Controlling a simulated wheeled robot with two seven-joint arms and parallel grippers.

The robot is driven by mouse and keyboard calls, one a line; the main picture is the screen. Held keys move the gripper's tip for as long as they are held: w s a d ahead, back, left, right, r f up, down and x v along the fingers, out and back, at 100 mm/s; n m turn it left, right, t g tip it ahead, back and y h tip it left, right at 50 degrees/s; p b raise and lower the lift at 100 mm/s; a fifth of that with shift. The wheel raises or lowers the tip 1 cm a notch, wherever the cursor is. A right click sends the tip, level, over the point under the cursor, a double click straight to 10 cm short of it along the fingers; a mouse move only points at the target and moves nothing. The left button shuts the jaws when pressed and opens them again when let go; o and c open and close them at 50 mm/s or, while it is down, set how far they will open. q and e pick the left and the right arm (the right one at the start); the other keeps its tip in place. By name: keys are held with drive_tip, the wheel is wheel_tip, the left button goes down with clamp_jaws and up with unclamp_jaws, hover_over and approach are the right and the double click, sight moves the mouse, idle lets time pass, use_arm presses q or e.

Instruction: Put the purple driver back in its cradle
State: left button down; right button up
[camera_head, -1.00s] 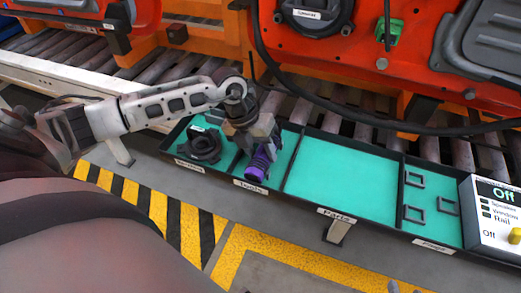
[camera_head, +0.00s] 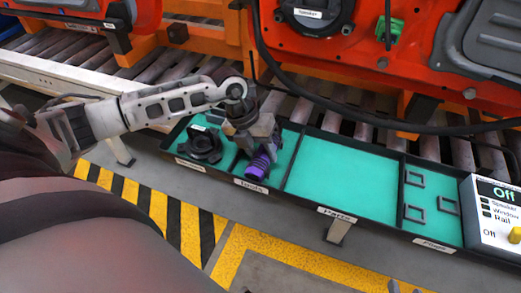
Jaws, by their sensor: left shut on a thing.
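The purple driver (camera_head: 257,164) is at the tools section of the teal-lined tray (camera_head: 341,185). My left gripper (camera_head: 257,142) is above it, pointing down, and is shut on its upper part. The driver is tilted, its purple lower end toward the tray's front edge. The cradle cannot be made out; the gripper and driver cover much of that section. I cannot tell whether the driver touches the tray floor. My right gripper is not in view.
A black round speaker part (camera_head: 204,146) sits in the section to the left. The wide middle section is empty. Square frames (camera_head: 414,178) lie at the right, beside a control box (camera_head: 492,222) reading "Off". Orange-red door panels (camera_head: 350,50) and a hanging black cable are behind.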

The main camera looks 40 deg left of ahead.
use_arm(q)
drive_tip(key=shift+d+f, duration=0.2)
drive_tip(key=shift+f, duration=0.05)
drive_tip(key=c, duration=0.8)
unclamp_jaws()
drive_tip(key=shift+s+f, duration=0.1)
drive_tip(key=shift+a, duration=0.25)
drive_tip(key=shift+s+f, duration=0.1)
drive_tip(key=v, duration=1.6)
drive_tip(key=shift+w+d+r, duration=0.2)
drive_tip(key=shift+d+r, duration=0.05)
drive_tip(key=shift+r, duration=0.05)
